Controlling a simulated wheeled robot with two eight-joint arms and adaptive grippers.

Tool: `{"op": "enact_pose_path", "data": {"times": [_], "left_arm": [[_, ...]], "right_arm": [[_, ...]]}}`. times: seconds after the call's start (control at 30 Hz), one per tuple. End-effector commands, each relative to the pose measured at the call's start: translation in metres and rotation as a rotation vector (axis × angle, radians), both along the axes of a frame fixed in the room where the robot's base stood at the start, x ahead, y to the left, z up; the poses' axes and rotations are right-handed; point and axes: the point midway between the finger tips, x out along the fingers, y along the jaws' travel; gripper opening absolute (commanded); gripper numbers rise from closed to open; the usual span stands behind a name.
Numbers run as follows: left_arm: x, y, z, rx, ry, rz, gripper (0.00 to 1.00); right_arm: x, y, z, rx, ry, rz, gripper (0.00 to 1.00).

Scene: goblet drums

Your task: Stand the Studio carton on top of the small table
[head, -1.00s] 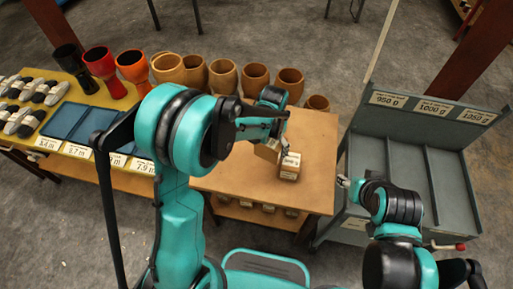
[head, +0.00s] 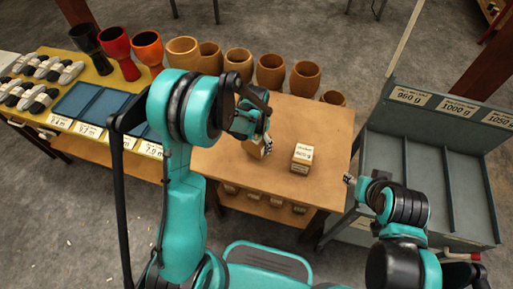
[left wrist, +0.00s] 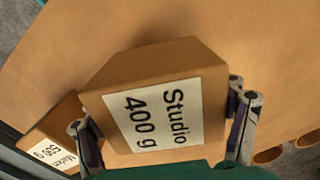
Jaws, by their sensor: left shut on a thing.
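The Studio carton (left wrist: 150,70) is a brown box with a white "Studio 400 g" label, between the two fingers of my left gripper (left wrist: 164,114) in the left wrist view. In the head view my left gripper (head: 262,140) is shut on it over the small table (head: 325,125), a wooden table with a lower shelf. The carton (head: 254,151) is mostly hidden there by the gripper. I cannot tell whether its base touches the tabletop. My right gripper (head: 349,180) is near the table's right edge, apart from the cartons; its opening is too small to judge.
Another labelled carton (head: 302,158) stands on the small table, right of my left gripper; its 500 g label (left wrist: 52,153) shows in the wrist view. Several drum shells (head: 271,72) line the back edge. A grey compartmented cart (head: 425,170) stands right. Several cartons sit on the lower shelf.

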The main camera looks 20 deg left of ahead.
Motion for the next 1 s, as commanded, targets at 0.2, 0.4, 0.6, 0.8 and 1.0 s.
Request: {"op": "enact_pose_path", "data": {"times": [0.2, 0.4, 0.6, 0.8, 1.0], "left_arm": [[0.000, 0.000, -0.030, 0.000, 0.000, 0.000, 0.36], [0.000, 0.000, -0.028, 0.000, 0.000, 0.000, 0.36], [0.000, -0.001, -0.031, 0.000, 0.000, 0.000, 0.97], [0.000, -0.001, -0.031, 0.000, 0.000, 0.000, 1.00], [0.000, -0.001, -0.029, 0.000, 0.000, 0.000, 1.00]], "right_arm": [[0.000, 0.000, -0.015, 0.000, 0.000, 0.000, 0.48], [0.000, 0.000, -0.013, 0.000, 0.000, 0.000, 0.48], [0.000, 0.000, -0.016, 0.000, 0.000, 0.000, 0.48], [0.000, 0.000, -0.016, 0.000, 0.000, 0.000, 0.48], [0.000, 0.000, -0.014, 0.000, 0.000, 0.000, 0.48]]}}
